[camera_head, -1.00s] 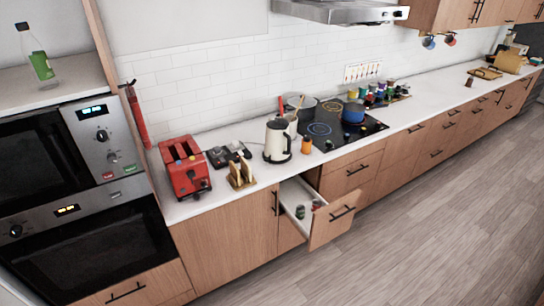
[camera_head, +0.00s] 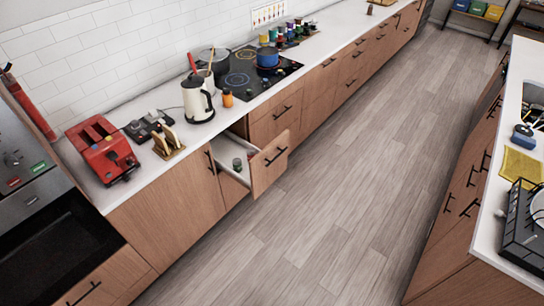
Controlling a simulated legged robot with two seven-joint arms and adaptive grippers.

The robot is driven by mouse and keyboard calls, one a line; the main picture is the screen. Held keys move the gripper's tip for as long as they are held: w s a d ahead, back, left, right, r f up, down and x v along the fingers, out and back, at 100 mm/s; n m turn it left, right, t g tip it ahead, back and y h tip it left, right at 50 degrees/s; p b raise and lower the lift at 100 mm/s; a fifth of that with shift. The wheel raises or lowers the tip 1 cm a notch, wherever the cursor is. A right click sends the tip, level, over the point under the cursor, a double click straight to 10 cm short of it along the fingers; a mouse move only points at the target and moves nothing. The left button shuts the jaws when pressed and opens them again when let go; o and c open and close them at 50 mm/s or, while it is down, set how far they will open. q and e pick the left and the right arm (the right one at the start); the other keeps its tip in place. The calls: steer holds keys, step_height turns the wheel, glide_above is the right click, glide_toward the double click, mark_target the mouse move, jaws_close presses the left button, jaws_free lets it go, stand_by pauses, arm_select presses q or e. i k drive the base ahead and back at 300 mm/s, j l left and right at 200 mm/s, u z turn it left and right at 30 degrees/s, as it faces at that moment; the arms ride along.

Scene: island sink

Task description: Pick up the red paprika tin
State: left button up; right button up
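No tin can be picked out for certain as the red paprika tin. Two small jars or tins stand in an open drawer (camera_head: 236,177) under the counter. The nearer one (camera_head: 237,164) looks dark green. The other (camera_head: 251,154) is partly hidden by the drawer front, and its colour is hard to tell. Several small coloured spice containers (camera_head: 288,36) stand in a group behind the hob, too small to read. Neither of my grippers shows.
The counter holds a red toaster (camera_head: 103,152), a toast rack (camera_head: 167,142), a cream kettle (camera_head: 197,100), an orange jar (camera_head: 227,98) and a blue pot (camera_head: 267,57) on the hob (camera_head: 240,80). An island (camera_head: 492,215) with a dish rack (camera_head: 524,228) stands at right. The floor (camera_head: 320,190) between is clear.

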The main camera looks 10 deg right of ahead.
mark_target(250, 153)
steer(key=i+z, duration=0.15)
steer(key=i, duration=1.35)
steer(key=l, duration=0.1)
